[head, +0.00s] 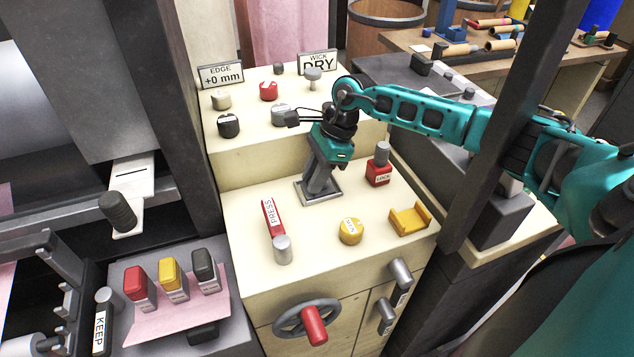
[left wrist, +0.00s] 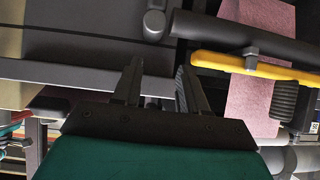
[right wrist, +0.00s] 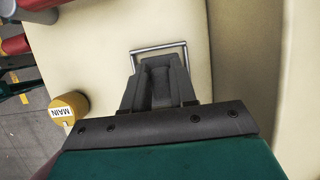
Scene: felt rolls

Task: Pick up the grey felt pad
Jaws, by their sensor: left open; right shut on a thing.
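The grey felt pad (right wrist: 158,84) shows only in part, as a dark grey piece between the fingers of my right gripper (right wrist: 160,75). The right gripper is shut on it. In the head view the right gripper (head: 320,186) points down at a grey metal frame (head: 335,196) on the cream machine's lower deck. The frame's rim also shows in the right wrist view (right wrist: 158,46), just past the fingertips. I cannot tell whether the pad is clear of the frame. My left gripper (left wrist: 160,88) is open and empty, and is outside the head view.
Around the frame stand a red LOCK block (head: 378,172), a yellow knob (head: 350,231), a yellow cradle (head: 409,219) and a red PRESS lever (head: 273,217). A dark post (head: 505,110) rises near my right arm. A yellow bar (left wrist: 225,62) lies beyond the left gripper.

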